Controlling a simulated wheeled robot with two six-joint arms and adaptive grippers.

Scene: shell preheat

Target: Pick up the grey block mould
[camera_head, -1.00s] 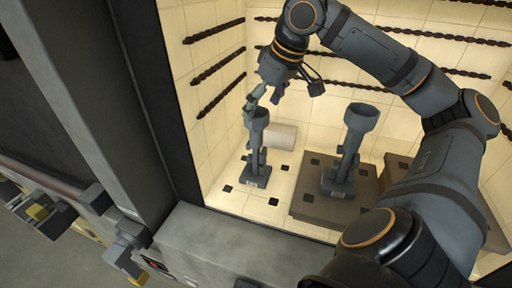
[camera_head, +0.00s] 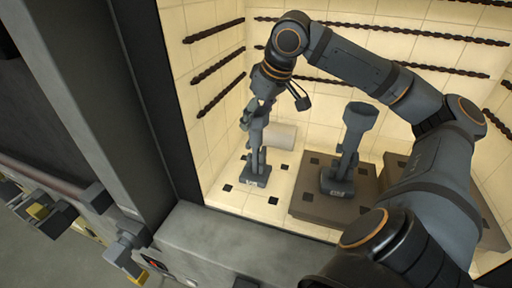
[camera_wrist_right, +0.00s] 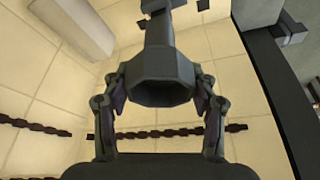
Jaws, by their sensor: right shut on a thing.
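A grey mould (camera_head: 257,158) with a funnel cup on top and a flat base stands upright at the left of the lit chamber floor. My right gripper (camera_head: 256,112) comes down from above and is shut on its cup. In the right wrist view the gripper (camera_wrist_right: 158,85) has one finger on each side of the dark-mouthed cup (camera_wrist_right: 160,68). The mould's base appears to rest on the floor. A second, similar grey mould (camera_head: 344,158) stands upright to the right on a brown slab. My left gripper is not in view.
The brown slab (camera_head: 310,208) and another brown block (camera_head: 395,170) lie to the right. Dark twisted rods (camera_head: 222,92) line the tiled walls. The chamber's front ledge (camera_head: 225,240) and dark left jamb bound the opening.

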